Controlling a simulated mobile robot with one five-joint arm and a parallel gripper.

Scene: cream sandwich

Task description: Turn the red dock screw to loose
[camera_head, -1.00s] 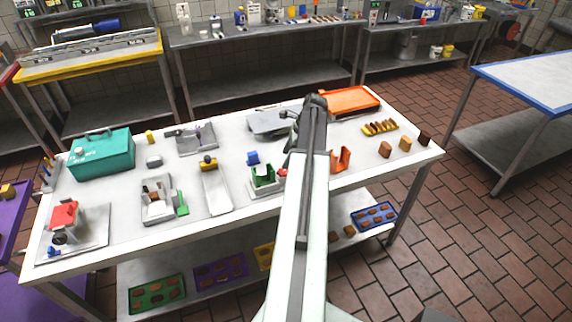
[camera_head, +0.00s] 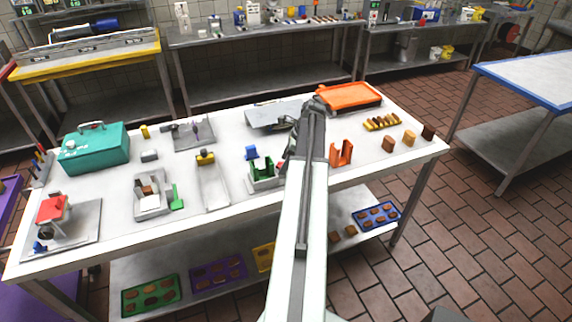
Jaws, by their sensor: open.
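The green dock (camera_head: 262,169) stands on a grey base near the front middle of the white table in the head view. A small bit of red (camera_head: 280,164), which may be the red dock screw, shows at its right side, mostly hidden by my arm. Its turn position cannot be seen. My gripper (camera_head: 291,143) hangs from the far end of my arm, pointing down near the dock's right side. It is dark, small and partly behind my arm; its jaws are open. Whether it touches the screw cannot be told.
An orange holder (camera_head: 341,153) stands just right of my arm. A grey plate (camera_head: 270,117) and orange tray (camera_head: 349,96) lie behind. A grey tray with a yellow part (camera_head: 212,188) lies left of the dock.

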